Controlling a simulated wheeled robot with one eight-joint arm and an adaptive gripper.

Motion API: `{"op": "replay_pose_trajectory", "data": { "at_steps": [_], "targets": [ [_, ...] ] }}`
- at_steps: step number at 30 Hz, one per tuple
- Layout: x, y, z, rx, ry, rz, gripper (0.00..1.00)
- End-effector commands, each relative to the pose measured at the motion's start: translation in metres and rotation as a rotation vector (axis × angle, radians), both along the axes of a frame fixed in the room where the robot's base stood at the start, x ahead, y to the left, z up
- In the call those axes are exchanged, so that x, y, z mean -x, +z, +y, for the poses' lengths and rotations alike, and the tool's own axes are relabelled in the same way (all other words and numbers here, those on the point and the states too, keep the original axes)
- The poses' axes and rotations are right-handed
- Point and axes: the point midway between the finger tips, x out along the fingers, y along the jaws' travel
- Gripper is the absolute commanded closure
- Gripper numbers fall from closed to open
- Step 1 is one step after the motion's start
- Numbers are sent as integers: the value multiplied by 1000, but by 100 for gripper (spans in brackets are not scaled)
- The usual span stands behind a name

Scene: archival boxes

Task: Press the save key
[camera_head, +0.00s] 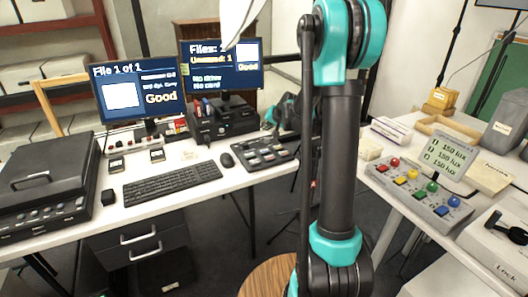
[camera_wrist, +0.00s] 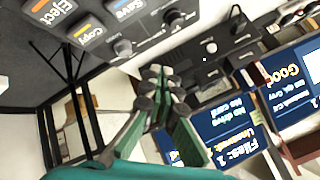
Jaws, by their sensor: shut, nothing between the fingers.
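The save key (camera_wrist: 126,9), dark with a blue band and the label Save, is at the top of the wrist view. The Copy key (camera_wrist: 88,31) and Eject key (camera_wrist: 52,9) are beside it on the same dark key panel (camera_wrist: 88,62). In the head view this panel (camera_head: 252,168) lies at the right end of the left desk; its labels are too small to read there. My gripper (camera_wrist: 162,82) is shut and empty, with its tips apart from the save key in the picture. In the head view my gripper (camera_head: 287,113) is partly hidden behind my arm, close to the panel's far right corner.
Two monitors (camera_head: 140,92) (camera_head: 221,68) stand behind a keyboard (camera_head: 172,182) and mouse (camera_head: 227,160). A black scanner-like box (camera_head: 45,180) is at left. The right table holds a box with coloured buttons (camera_head: 418,192). Floor shows between the tables.

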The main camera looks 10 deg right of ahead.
Motion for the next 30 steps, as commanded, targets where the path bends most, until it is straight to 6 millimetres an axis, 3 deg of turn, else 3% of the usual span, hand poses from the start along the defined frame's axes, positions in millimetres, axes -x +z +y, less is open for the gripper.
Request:
{"op": "replay_pose_trajectory", "data": {
  "at_steps": [5, 21, 30],
  "targets": [
    [0, -11, 0, 0, 0, 0, 100],
    [0, -76, 0, 0, 0, 0, 100],
    [0, -87, 0, 0, 0, 0, 100]
  ]
}}
